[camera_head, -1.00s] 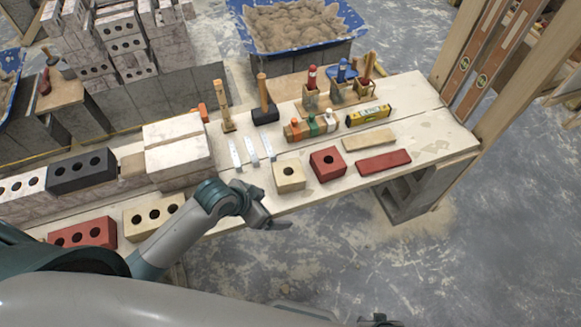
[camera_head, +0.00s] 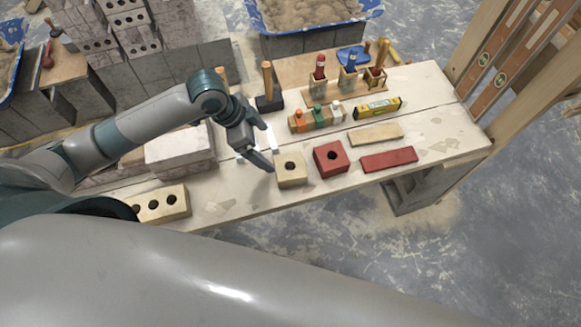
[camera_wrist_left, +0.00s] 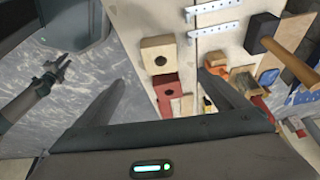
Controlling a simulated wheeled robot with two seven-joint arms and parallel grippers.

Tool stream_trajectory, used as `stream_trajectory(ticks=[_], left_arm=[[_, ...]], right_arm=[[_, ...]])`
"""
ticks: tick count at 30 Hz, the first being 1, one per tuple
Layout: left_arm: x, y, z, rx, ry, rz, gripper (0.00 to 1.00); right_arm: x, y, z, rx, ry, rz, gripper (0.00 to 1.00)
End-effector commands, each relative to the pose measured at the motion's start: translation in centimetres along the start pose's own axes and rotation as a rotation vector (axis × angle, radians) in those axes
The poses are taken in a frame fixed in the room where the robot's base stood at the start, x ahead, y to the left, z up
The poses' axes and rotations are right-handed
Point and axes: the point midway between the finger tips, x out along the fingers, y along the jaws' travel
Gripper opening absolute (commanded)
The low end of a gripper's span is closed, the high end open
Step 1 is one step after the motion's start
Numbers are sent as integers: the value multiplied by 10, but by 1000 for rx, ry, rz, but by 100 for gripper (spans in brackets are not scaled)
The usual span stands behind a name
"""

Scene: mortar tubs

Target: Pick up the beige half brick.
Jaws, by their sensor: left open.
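The beige half brick (camera_head: 291,178) is a small block with one dark hole in its top, standing on the worktable. It also shows in the left wrist view (camera_wrist_left: 158,43), top centre, beyond my fingertips. My left gripper (camera_head: 270,158) is open and empty, just left of the half brick and a little above the table. In the left wrist view its two fingers are spread wide, apart from the brick. My right gripper (camera_wrist_left: 57,68) shows small and dark at the left of the wrist view, away from the table; its jaws are too small to read.
A red half brick (camera_head: 331,166) stands close to the right of the beige one. A red slab (camera_head: 388,160) and a beige slab (camera_head: 375,134) lie farther right. A beige three-hole brick (camera_head: 176,206) is at the left front. Hammers, bottles and a yellow level (camera_head: 378,108) stand behind.

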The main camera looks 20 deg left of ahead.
Motion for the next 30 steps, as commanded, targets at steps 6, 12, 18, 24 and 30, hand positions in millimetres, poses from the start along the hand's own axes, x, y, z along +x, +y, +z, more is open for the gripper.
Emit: stream_trajectory(ticks=[6,12,18,24,30], left_arm=[[4,0,0,-2,0,0,94],[26,1,-1,-3,0,2,94],[62,1,-1,-5,0,2,94],[97,1,-2,-4,0,1,94],[118,0,-1,-2,0,0,94]], right_arm=[[-2,0,0,0,0,0,31],[-8,0,-1,0,0,0,31],[-16,0,-2,0,0,0,31],[-24,0,-2,1,0,0,31],[-27,0,-3,1,0,0,31]])
